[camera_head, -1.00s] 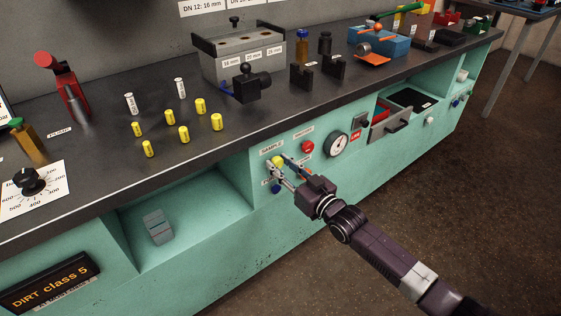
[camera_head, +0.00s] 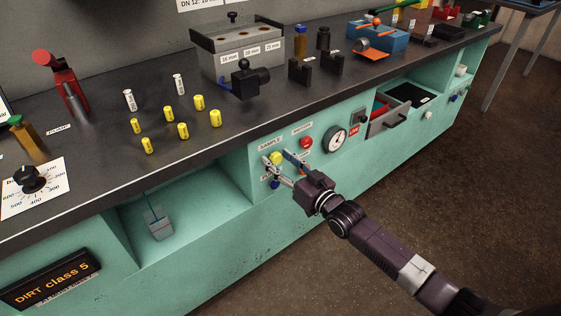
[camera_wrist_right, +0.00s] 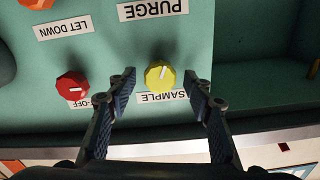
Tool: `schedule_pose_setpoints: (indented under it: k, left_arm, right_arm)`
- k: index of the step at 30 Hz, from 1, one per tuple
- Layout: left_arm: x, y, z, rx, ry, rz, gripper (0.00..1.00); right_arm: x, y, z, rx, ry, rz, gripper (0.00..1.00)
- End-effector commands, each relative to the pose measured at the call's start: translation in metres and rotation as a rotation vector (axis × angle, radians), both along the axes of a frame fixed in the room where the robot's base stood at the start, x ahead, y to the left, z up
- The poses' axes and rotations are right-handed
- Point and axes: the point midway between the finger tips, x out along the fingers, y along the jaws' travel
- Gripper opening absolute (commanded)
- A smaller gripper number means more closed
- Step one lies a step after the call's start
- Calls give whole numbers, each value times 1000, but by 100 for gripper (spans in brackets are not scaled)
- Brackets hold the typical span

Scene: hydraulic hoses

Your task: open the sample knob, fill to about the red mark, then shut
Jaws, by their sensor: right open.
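The yellow sample knob (camera_head: 275,158) is on the green front panel, under its SAMPLE label. It also shows in the right wrist view (camera_wrist_right: 160,76), with a white pointer line tilted slightly off vertical. My right gripper (camera_head: 277,157) is open, one finger on each side of the knob, with visible gaps in the wrist view (camera_wrist_right: 163,88). A greyish clear container (camera_head: 158,226) stands in the open recess to the left. A thin dark blue-green stream (camera_head: 149,198) runs down into it. Its level and any red mark are too small to make out. My left gripper is out of view.
A red knob (camera_wrist_right: 72,86) sits beside the sample knob in the wrist view. A blue knob (camera_head: 275,184) is below it, and a gauge (camera_head: 336,140) is to the right. An open drawer (camera_head: 389,122) juts out further right. The bench top overhangs the panel.

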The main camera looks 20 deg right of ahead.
Motion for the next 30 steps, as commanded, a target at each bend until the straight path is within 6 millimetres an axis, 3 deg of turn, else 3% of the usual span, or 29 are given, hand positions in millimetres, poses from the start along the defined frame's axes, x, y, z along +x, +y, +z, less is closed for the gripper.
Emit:
schedule_pose_setpoints:
  k: [8,21,30]
  left_arm:
    - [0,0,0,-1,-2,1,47]
    - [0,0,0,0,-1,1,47]
    - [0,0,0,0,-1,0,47]
  right_arm:
    - [-21,-8,-2,-1,2,0,47]
    - [-95,-34,-2,-1,3,0,47]
    - [-112,-41,0,-1,0,0,47]
